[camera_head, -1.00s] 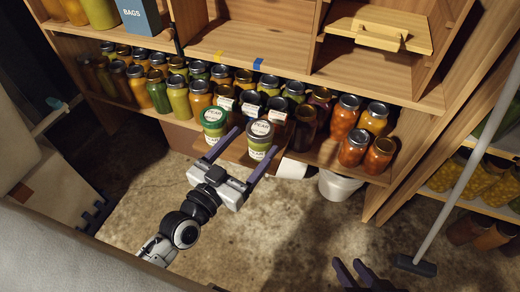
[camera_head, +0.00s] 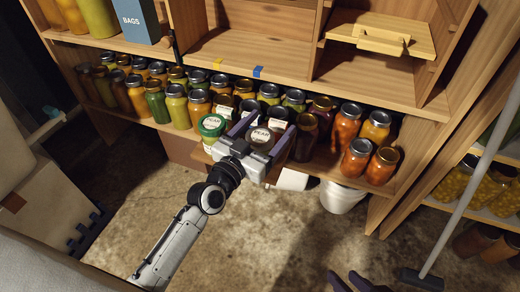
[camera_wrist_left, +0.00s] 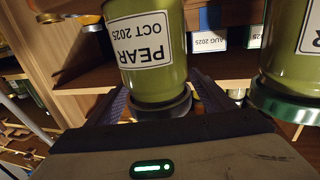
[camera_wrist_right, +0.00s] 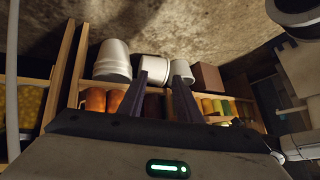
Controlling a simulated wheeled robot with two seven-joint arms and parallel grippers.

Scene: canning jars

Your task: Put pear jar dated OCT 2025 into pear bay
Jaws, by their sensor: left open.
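The pear jar labelled OCT 2025 (camera_wrist_left: 145,45) has green contents and a grey lid. It appears inverted in the left wrist view, and its grey lid shows in the head view (camera_head: 262,136). My left gripper (camera_head: 275,121) is open, with its fingers on either side of this jar; contact cannot be told. A second pear jar with a green lid (camera_head: 212,126) stands just to the left of it; its date is not readable. My right gripper (camera_head: 350,277) is open and empty at the bottom of the head view. I cannot tell which bay is the pear bay.
Rows of filled jars (camera_head: 176,103) crowd the lower shelf behind. The shelf above (camera_head: 250,47) has an empty compartment with yellow and blue tape on its edge.

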